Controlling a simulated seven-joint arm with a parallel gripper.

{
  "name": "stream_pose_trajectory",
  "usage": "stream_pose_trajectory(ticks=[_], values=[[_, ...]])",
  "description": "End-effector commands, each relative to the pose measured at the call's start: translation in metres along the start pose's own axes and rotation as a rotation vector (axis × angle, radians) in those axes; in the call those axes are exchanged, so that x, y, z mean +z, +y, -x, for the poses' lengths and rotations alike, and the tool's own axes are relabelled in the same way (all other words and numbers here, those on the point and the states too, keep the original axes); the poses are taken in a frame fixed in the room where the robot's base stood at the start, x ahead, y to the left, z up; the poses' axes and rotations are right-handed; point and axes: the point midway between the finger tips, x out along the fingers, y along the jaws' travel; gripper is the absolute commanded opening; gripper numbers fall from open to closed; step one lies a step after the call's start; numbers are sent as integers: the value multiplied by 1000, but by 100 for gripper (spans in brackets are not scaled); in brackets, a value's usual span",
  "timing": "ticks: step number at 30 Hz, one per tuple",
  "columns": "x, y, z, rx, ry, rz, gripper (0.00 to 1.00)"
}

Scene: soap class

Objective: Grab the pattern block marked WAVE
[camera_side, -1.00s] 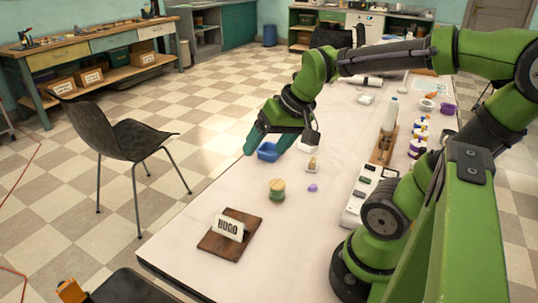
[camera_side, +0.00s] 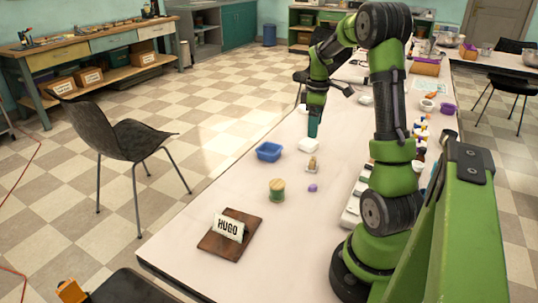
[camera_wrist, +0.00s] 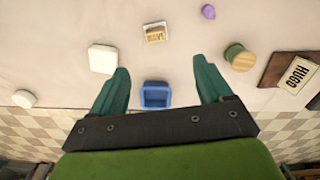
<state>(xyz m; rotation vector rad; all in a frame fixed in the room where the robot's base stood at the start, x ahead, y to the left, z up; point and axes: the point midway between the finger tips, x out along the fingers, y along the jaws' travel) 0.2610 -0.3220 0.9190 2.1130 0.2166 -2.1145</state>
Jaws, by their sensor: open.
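The pattern block (camera_wrist: 155,33) is a small tan block with a dark word on its face that seems to read WAVE. It lies on the table near the top of the wrist view, and in the side view the small block (camera_side: 312,165) stands in front of a white block. My gripper (camera_wrist: 161,66) is open and empty, with its two green fingers spread well apart. The pattern block is beyond the fingertips and not between them. In the side view my gripper (camera_side: 313,130) points down behind the white block, farther back than the pattern block.
A white block (camera_wrist: 103,58) and a blue tray (camera_wrist: 156,106) lie close to my fingers.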

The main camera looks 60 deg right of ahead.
Motion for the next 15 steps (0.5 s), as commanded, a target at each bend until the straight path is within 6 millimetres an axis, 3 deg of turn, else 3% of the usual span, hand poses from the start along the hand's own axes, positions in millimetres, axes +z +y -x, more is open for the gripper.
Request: stream_pose_trajectory(ticks=[9, 15], values=[[1, -1, -70, -6, -2, -5, 79], [0, 0, -91, -1, 0, -3, 79]])
